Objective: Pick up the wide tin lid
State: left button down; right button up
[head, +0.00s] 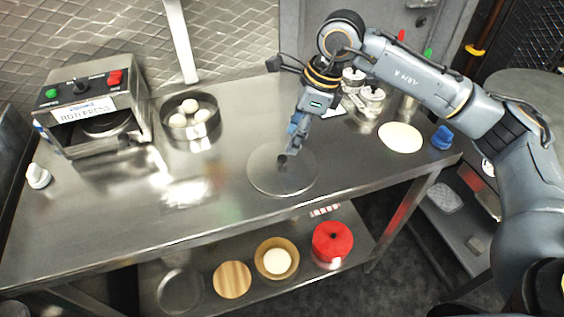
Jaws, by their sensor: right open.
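A wide, flat, round grey metal disc, which looks like the wide tin lid (264,178), lies on the steel table (110,222) near its front edge, right of the middle. My right gripper (284,157) points down over the middle of the lid, with its dark fingertips at or just above a small dark spot there. The gripper is open; whether it touches the lid I cannot tell. The fingers hide part of the lid's centre. My left gripper is not in view.
A roti press (92,112) and a pot of dough balls (191,121) stand at the left. A flat round of dough (400,137), a blue object (442,138) and metal containers (370,98) are at the right. A lower shelf holds a red round container (332,240) and a wooden disc (232,279).

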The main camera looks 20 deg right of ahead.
aim_at(284, 157)
jog(key=p+x, duration=0.1)
jog(key=x, duration=0.2)
jog(key=shift+a, duration=0.1)
jog(key=x, duration=0.3)
jog(key=shift+f+p, duration=0.35)
jog(key=shift+p, duration=0.05)
jog(key=shift+f, duration=0.2)
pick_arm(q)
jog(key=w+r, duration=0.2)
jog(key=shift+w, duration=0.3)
pick_arm(e)
grip_shut()
